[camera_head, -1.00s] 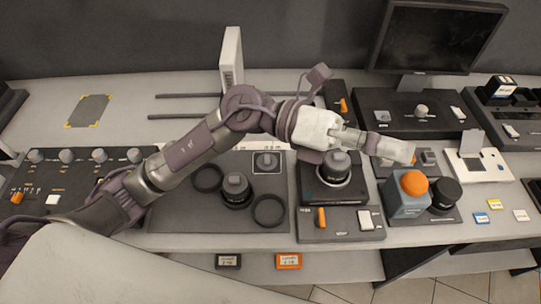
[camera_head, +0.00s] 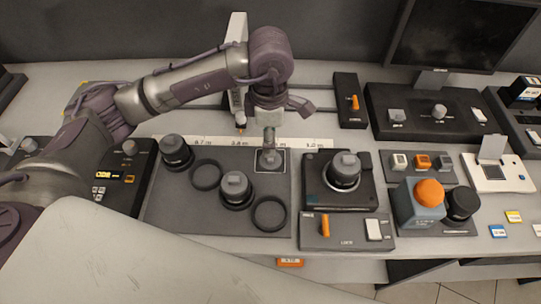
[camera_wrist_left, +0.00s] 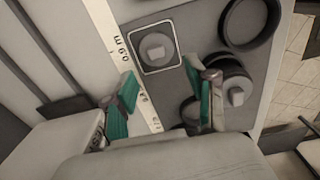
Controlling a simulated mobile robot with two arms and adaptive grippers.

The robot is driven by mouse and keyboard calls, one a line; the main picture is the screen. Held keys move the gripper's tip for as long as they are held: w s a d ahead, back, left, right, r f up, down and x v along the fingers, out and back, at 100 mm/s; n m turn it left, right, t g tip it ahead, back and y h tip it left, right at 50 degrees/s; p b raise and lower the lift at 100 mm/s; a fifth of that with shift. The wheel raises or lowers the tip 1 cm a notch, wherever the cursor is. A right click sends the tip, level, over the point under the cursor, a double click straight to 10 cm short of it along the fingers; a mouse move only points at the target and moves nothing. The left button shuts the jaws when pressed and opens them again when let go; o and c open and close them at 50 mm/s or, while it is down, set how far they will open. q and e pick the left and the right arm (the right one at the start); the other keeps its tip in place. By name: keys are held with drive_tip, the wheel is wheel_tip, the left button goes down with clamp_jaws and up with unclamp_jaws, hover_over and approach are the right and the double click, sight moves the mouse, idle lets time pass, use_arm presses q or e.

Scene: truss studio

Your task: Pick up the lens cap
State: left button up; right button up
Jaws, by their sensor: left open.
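The lens cap (camera_head: 270,161) appears to be the small dark round piece with a grey knob inside a white square outline on the grey mat (camera_head: 215,219). It also shows in the left wrist view (camera_wrist_left: 157,47), flat in its outlined square. My left gripper (camera_head: 268,141) points down over the square and partly hides the cap. In the left wrist view its two teal-padded fingers (camera_wrist_left: 165,95) are apart with nothing between them. The cap lies beyond the fingertips there, apart from them. My right gripper is not in view.
Two knobbed lenses (camera_head: 236,188) (camera_head: 175,152) and two dark rings (camera_head: 206,174) (camera_head: 269,212) share the mat. A black device with a knobbed lens (camera_head: 344,170) stands close on the right. A white upright panel (camera_head: 236,60) stands behind. An orange-topped block (camera_head: 428,192) is farther right.

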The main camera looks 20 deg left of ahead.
sight(270, 159)
use_arm(q)
drive_tip(key=shift+f, duration=0.95)
drive_tip(key=shift+f+p, duration=0.5)
drive_tip(key=shift+f, duration=0.1)
drive_tip(key=f, duration=0.1)
drive_tip(key=f+p, duration=0.1)
drive_tip(key=f, duration=0.1)
drive_tip(key=shift+w+f, duration=0.25)
drive_tip(key=shift+f, duration=0.4)
drive_tip(key=shift+c, duration=0.3)
drive_tip(key=c, duration=0.9)
